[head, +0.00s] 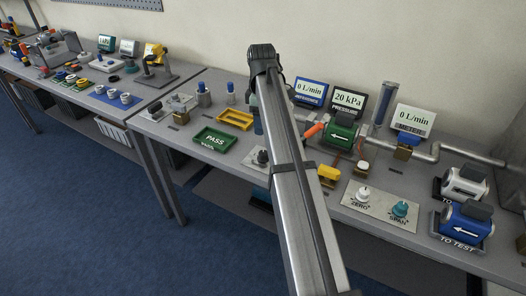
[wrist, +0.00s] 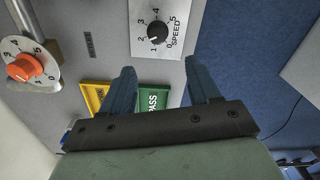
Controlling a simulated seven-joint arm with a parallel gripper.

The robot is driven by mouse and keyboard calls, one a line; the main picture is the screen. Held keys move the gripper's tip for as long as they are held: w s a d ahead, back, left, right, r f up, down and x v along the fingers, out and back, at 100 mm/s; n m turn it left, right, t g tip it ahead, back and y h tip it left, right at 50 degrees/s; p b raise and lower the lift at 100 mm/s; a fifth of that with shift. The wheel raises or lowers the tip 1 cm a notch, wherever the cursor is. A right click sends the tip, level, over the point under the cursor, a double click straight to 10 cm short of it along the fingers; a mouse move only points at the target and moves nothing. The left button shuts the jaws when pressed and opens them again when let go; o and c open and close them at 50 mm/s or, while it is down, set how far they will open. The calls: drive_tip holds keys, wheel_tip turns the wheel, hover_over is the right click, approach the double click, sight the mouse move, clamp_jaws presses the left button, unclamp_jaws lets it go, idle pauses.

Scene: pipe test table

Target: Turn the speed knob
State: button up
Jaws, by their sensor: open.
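The speed knob (wrist: 157,33) is a small black knob on a pale plate (wrist: 176,48) marked SPEED with a numbered dial, at the top of the wrist view. My gripper (wrist: 159,63) is open, its two blue fingers apart and empty, with the knob beyond the fingertips and between their lines. The fingers do not appear to touch the knob. In the head view the knob (head: 263,157) shows just left of my arm, which covers part of its plate. My gripper is mostly hidden behind the arm there.
A green PASS tray (head: 214,139) and a yellow tray (head: 235,119) lie near the knob. An orange knob on a round dial (wrist: 25,68) is at left in the wrist view. The ZERO and SPAN knob plate (head: 380,206) is right of my arm. The table's front edge is close.

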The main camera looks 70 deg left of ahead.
sight(263, 152)
drive_tip(key=f, duration=1.3)
drive_tip(key=shift+w+a, duration=0.15)
drive_tip(key=shift+w, duration=0.1)
drive_tip(key=shift+c, duration=0.3)
drive_tip(key=c, duration=1)
